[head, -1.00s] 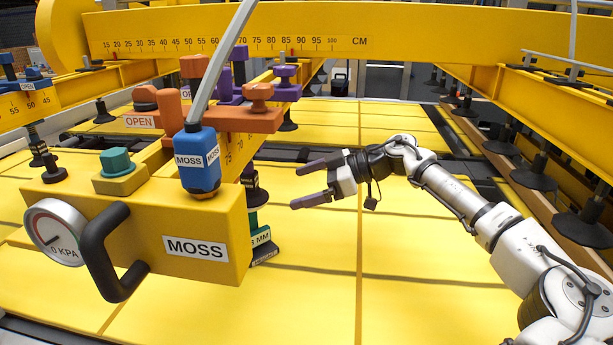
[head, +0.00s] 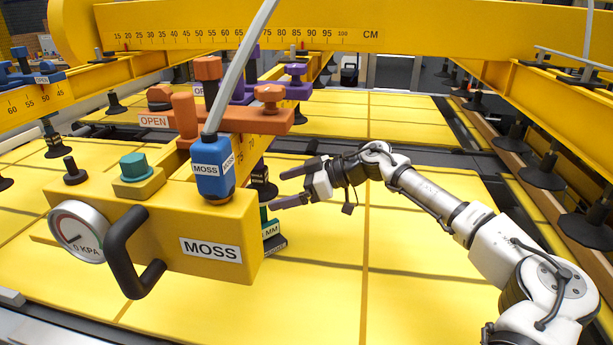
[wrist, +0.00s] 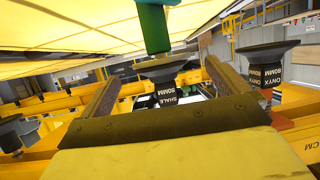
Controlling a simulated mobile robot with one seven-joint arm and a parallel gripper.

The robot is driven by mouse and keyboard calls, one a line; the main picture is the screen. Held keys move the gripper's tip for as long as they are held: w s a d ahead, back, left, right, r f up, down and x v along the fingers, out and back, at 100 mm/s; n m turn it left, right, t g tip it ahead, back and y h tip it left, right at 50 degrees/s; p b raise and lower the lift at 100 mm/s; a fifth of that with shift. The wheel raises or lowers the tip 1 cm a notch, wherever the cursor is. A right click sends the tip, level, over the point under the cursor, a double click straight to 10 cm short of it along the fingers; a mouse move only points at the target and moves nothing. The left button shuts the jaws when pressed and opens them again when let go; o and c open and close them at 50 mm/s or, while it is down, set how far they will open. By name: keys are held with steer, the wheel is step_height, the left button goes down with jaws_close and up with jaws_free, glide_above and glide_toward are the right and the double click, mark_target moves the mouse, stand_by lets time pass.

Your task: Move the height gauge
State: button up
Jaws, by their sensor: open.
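The height gauge appears to be the green upright piece (head: 265,227) with a white "MM" label and a dark foot. It stands on the yellow sheets, partly hidden behind the yellow box marked MOSS (head: 215,225). In the wrist view a green post (wrist: 153,25), likely the same gauge, shows at top centre, beyond the fingers. My gripper (head: 280,190) is open and empty, its fingers pointing left. It is just above and beside the gauge, near a dark suction cup. The wrist view shows the two spread fingers (wrist: 160,80) with nothing clasped between them.
Suction cups labelled SHALE (wrist: 165,80) and ONYX (wrist: 265,62) show in the wrist view. The yellow beam with orange clamps (head: 245,118) runs above the gauge. A black handle (head: 128,255) and pressure dial (head: 78,232) front the box. Yellow sheets (head: 400,230) lie open to the right.

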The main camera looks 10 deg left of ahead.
steer(key=p+x, duration=0.2)
steer(key=x, duration=0.5)
steer(key=c, duration=1.5)
steer(key=o, duration=1.5)
steer(key=shift+d, duration=0.15)
steer(key=b+v, duration=0.4)
steer(key=v, duration=0.9)
steer(key=shift+d+r+b, duration=0.2)
steer(key=shift+d+b, duration=0.05)
steer(key=shift+b, duration=0.1)
